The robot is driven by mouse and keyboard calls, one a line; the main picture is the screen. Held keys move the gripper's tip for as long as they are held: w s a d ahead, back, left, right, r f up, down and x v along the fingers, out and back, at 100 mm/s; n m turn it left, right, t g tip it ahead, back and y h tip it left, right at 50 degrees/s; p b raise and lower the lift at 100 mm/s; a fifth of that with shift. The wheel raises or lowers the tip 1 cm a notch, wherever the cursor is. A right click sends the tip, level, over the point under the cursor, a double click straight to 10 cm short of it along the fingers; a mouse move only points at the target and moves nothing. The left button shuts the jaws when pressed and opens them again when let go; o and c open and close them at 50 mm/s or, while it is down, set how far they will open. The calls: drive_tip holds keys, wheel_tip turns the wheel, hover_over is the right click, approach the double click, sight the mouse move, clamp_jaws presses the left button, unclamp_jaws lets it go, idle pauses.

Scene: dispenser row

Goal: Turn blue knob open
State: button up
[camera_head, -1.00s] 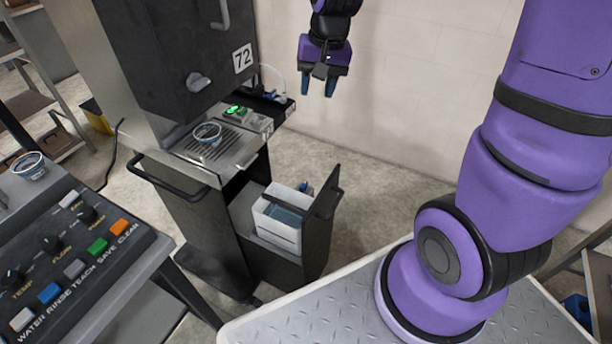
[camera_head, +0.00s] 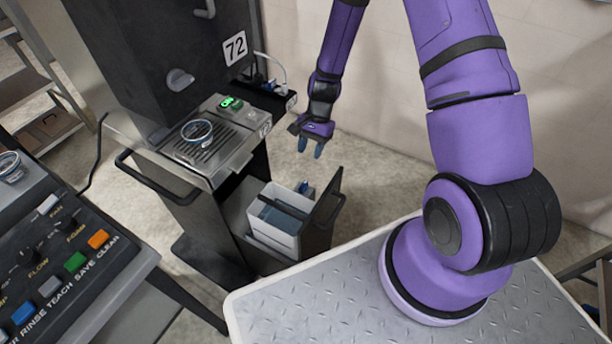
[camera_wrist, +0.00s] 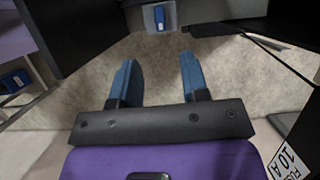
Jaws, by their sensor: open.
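A small blue part (camera_head: 304,187), likely the blue knob, shows low in the open drawer of the machine, behind a white bin (camera_head: 283,238). In the wrist view a blue piece (camera_wrist: 159,18) on a pale plate stands at the top centre, beyond my fingertips; it appears to be the same part. My gripper (camera_head: 311,147) points down above and slightly right of the drawer. Its blue fingers (camera_wrist: 157,78) are apart with only floor between them, and it touches nothing. The part's turned position is too small to tell.
The dark drawer front (camera_head: 325,208) stands upright close below my gripper. The machine (camera_head: 165,45) marked 72 has a drip tray with a cup (camera_head: 197,131) on it. A button panel (camera_head: 60,262) is at lower left. Floor right of the drawer is clear.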

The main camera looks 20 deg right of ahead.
sight(304, 185)
drive_tip(key=x, duration=1.2)
drive_tip(key=shift+w+d+f, duration=0.1)
drive_tip(key=shift+d+f, duration=0.05)
drive_tip(key=shift+f, duration=0.2)
clamp_jaws()
